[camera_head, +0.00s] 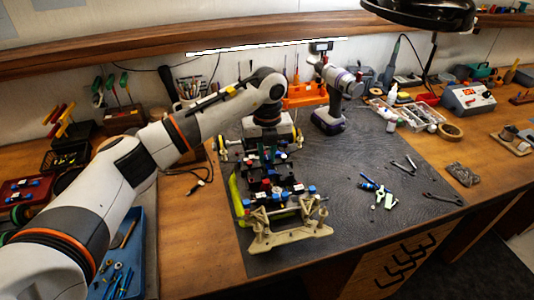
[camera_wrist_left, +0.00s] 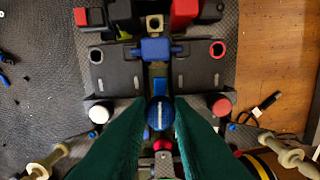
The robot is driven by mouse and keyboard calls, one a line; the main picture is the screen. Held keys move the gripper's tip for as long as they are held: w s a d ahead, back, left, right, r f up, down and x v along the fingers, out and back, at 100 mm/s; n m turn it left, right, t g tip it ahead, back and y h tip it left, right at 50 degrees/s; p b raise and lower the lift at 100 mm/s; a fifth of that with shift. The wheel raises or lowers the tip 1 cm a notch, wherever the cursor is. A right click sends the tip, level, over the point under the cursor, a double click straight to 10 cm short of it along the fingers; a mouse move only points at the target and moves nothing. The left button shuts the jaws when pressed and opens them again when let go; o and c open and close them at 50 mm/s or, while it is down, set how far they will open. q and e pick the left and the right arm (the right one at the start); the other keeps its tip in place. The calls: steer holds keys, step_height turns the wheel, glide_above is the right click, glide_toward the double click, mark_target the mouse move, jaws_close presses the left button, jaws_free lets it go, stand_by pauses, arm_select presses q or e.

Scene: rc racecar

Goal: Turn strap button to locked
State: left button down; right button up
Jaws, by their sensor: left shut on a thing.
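The RC racecar chassis (camera_head: 275,185) lies on the dark mat, with a pale bumper frame at its front end. My left gripper (camera_head: 268,157) reaches down over the chassis's far part. In the left wrist view its green fingers (camera_wrist_left: 160,122) are shut on a round blue button (camera_wrist_left: 160,112). The button has a white line that runs up and down in that view. The fingers cover its sides. A white round knob (camera_wrist_left: 99,114) and a red round knob (camera_wrist_left: 221,107) sit to either side of it. My right gripper is in neither view.
A cordless drill (camera_head: 330,105) stands behind the chassis to the right. Pliers, small tools and a blue-white part (camera_head: 376,187) lie on the mat (camera_head: 420,225) to the right. A blue tray (camera_head: 125,265) is at the front left.

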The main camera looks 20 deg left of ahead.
arm_select(q)
steer(key=m+b, duration=0.2)
steer(key=m, duration=0.1)
steer(key=shift+f+m, duration=0.1)
steer(key=shift+m, duration=0.3)
steer(key=m+b, duration=0.2)
steer(key=m, duration=0.2)
steer(key=shift+m+b, duration=0.3)
steer(key=shift+b, duration=0.1)
steer(key=m+b, duration=0.1)
steer(key=m, duration=0.3)
steer(key=shift+m+b, duration=0.3)
steer(key=shift+r+m+b, duration=0.2)
steer(key=shift+m+b, duration=0.3)
steer(key=shift+m, duration=1.6)
steer(key=shift+w, duration=0.1)
steer(key=c, duration=1.3)
jaws_free()
